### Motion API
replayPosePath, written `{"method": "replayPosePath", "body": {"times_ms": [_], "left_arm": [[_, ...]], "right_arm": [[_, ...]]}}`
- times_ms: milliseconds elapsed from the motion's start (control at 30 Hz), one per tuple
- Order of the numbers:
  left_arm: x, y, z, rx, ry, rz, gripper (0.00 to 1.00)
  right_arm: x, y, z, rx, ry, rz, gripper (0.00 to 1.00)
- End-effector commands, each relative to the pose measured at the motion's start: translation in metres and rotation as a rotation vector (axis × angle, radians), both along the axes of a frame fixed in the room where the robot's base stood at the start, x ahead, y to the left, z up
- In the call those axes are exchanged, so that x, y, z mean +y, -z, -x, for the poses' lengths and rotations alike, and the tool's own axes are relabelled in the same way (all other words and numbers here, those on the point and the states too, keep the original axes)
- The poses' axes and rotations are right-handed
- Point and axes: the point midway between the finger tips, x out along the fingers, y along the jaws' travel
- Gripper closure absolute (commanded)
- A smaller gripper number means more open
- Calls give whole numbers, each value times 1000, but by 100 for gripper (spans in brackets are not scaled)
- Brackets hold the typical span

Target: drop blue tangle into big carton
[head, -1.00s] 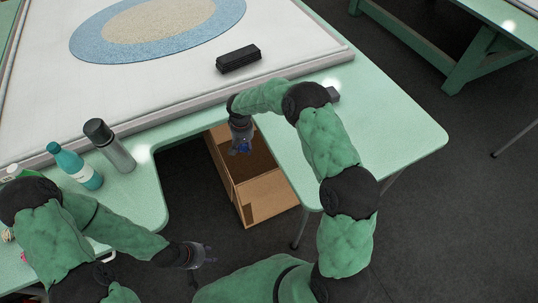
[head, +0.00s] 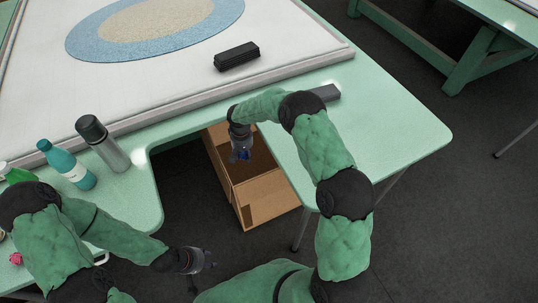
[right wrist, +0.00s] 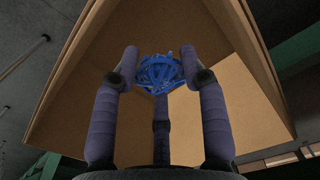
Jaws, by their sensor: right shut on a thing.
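The blue tangle (right wrist: 160,70) is a ball of blue strands held between the fingers of my right gripper (right wrist: 163,80). In the head view the right gripper (head: 241,152) points down over the open big carton (head: 270,190), with a bit of blue showing at its tips. In the right wrist view the brown walls of the carton (right wrist: 235,80) surround the tangle on several sides. The carton stands on the floor in the table's cut-out. My left gripper (head: 205,261) is low at the front, over the floor, with its fingers apart and nothing seen between them.
A green table (head: 400,130) surrounds the cut-out and carries a white frame with a blue and beige oval rug piece (head: 155,20). A black block (head: 236,56) lies on the frame. A grey bottle (head: 103,142) and a teal bottle (head: 67,165) stand left.

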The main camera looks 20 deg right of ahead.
Motion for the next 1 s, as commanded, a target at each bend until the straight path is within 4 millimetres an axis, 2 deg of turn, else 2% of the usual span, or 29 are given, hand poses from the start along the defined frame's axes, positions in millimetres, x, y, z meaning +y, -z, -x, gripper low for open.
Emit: {"method": "replayPosePath", "body": {"times_ms": [67, 100, 200, 633, 767, 1000], "left_arm": [[0, -1, 0, 0, 0, 0, 60], [0, -1, 0, 0, 0, 0, 60], [0, -1, 0, 0, 0, 0, 60], [0, 0, 0, -1, 0, 0, 60], [0, 0, 0, 0, 0, 0, 60], [0, 0, 0, 0, 0, 0, 60]], "right_arm": [[0, -1, 0, 0, 0, 0, 69], [0, -1, 0, 0, 0, 0, 54], [0, -1, 0, 0, 0, 0, 29], [0, -7, -1, -2, -1, 0, 29], [0, -24, -1, -4, -1, 1, 29], [0, -72, -1, -4, -1, 1, 29]]}}
